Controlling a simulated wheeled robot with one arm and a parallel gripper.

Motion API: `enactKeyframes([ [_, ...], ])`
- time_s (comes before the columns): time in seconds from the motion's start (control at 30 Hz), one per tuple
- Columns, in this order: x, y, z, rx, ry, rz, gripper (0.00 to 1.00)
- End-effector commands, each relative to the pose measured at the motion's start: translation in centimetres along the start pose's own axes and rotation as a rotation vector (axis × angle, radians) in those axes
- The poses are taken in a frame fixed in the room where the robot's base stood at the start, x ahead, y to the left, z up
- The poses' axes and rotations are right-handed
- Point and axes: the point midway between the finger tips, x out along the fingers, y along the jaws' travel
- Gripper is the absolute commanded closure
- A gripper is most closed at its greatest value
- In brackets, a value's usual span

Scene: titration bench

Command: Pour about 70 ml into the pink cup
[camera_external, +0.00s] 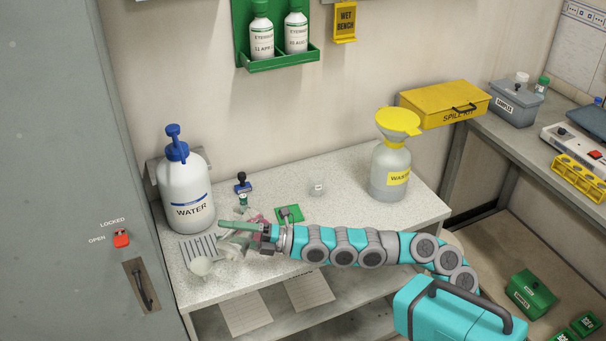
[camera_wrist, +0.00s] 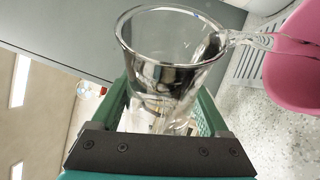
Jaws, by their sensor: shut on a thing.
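My gripper (camera_wrist: 160,112) has its green fingers on both sides of a clear glass beaker (camera_wrist: 150,45) and is shut on it. The beaker is tilted, with its rim towards the pink cup (camera_wrist: 292,82) at the right of the wrist view. A clear strand, which looks like liquid, runs from the beaker's lip to the cup. The levels in both are not readable. In the external view my gripper (camera_external: 248,231) is low over the left part of the bench; the beaker and the cup are small and partly hidden around it.
A white water bottle (camera_external: 188,200) stands at the back left of the bench (camera_external: 340,200), beside a grey drain grid (camera_external: 200,248). A waste bottle (camera_external: 390,170) with a yellow funnel stands at the right. A small clear beaker (camera_external: 317,187) stands at the back middle.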

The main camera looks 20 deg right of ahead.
Motion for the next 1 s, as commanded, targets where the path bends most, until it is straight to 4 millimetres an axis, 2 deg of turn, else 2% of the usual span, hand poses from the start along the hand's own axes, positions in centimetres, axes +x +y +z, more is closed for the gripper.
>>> enactKeyframes([
  [1.0,0.04,0.53,0.26,0.052,-0.016,0.023,0.95],
])
